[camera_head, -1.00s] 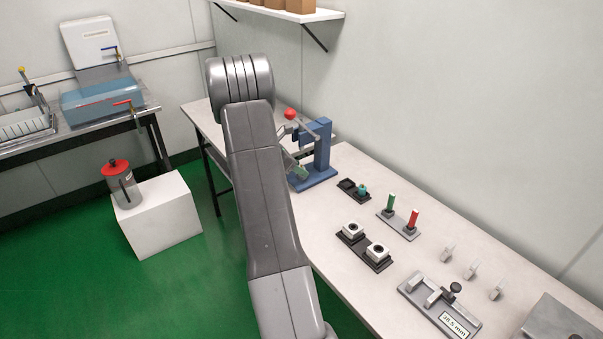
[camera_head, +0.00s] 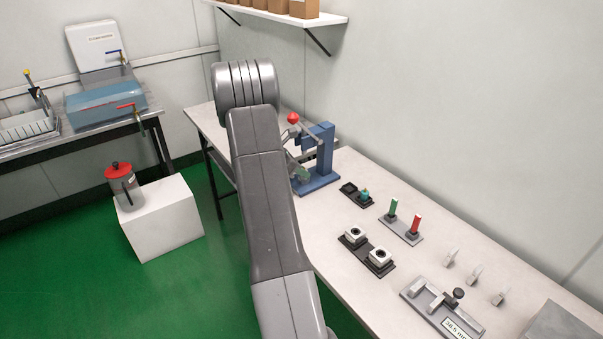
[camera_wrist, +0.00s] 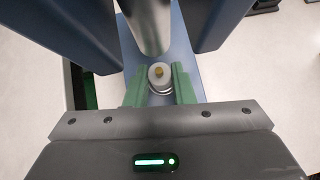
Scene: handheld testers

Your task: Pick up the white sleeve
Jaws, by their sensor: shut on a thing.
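The white sleeve (camera_wrist: 153,88) shows in the wrist view as a small round white piece with a yellowish centre. It sits between the two green fingers of my gripper (camera_wrist: 160,87), which are shut on it. It is over the blue base of the press (camera_wrist: 183,52), just below the grey ram (camera_wrist: 148,25). Whether it touches the base is not clear. In the head view, my gripper (camera_head: 303,174) is at the blue press (camera_head: 322,150), which has a red-knobbed lever. My arm hides part of that area, and I cannot make out the sleeve there.
The blue uprights of the press stand close on both sides of my gripper. Along the table (camera_head: 345,285) are a black two-place holder (camera_head: 356,195), a stand with green and red pins (camera_head: 400,228), a black block with white-topped pieces (camera_head: 366,251) and a gauge fixture (camera_head: 440,307).

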